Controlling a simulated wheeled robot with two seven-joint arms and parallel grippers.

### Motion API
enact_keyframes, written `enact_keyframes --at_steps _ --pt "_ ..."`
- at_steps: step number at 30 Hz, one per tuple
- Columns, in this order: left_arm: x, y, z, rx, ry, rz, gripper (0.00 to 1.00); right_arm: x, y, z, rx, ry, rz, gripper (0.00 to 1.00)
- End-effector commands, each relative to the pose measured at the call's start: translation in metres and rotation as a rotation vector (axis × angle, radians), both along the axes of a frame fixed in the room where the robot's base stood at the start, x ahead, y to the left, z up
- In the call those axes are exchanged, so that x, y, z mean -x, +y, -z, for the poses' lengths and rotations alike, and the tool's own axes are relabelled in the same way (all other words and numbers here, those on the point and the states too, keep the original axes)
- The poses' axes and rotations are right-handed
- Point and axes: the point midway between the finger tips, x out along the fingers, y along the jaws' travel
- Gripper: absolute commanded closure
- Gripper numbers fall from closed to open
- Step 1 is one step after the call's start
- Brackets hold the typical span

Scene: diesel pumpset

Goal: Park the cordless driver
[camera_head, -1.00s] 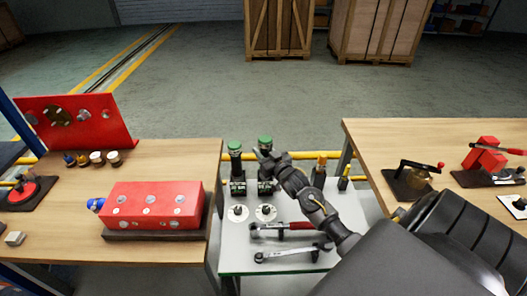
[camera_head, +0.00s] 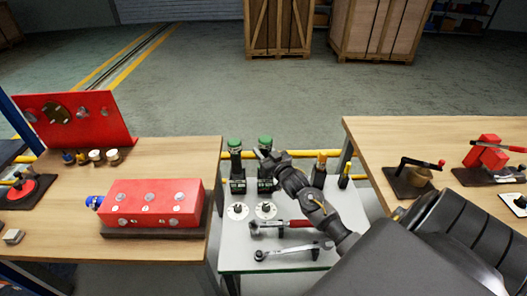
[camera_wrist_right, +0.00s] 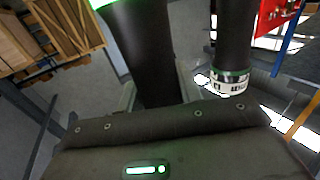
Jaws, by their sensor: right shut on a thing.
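Two black cordless drivers with green tops stand upright side by side at the back of the small white-topped cart. The left driver (camera_head: 235,159) stands free of my gripper. The right driver (camera_head: 265,142) is partly hidden by my right gripper (camera_head: 263,156), which reaches in from the right and is shut on its dark body. In the right wrist view the held black cylinder (camera_wrist_right: 147,50) rises between the fingers, with a bright green edge at the top. Its lower end is hidden there by my gripper. My left gripper is not in view.
The cart (camera_head: 233,261) also carries two white discs, a red-handled wrench (camera_head: 282,224), a silver wrench (camera_head: 292,252) and yellow-topped tools (camera_head: 320,163). A red block (camera_head: 155,203) lies on the left bench. The right bench (camera_head: 375,137) borders the cart.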

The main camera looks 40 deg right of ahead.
Motion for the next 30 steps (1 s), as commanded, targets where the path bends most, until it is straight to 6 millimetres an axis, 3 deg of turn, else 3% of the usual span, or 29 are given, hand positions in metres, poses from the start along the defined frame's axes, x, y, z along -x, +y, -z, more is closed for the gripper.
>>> enact_keyframes --at_steps 12,13,18,26,30 --pt "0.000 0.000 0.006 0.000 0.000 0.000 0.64 0.000 0.000 0.006 0.001 -0.005 0.000 1.00" --pt "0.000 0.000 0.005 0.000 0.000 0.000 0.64 0.000 0.000 0.006 0.001 -0.005 0.000 0.62" --pt "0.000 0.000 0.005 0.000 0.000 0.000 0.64 0.000 0.000 0.006 0.000 -0.003 0.000 0.40" --pt "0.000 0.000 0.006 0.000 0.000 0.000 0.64 0.001 0.000 0.009 0.000 0.003 0.000 0.39" --pt "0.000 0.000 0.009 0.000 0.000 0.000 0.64 0.010 0.002 0.011 0.000 0.003 -0.001 0.39"
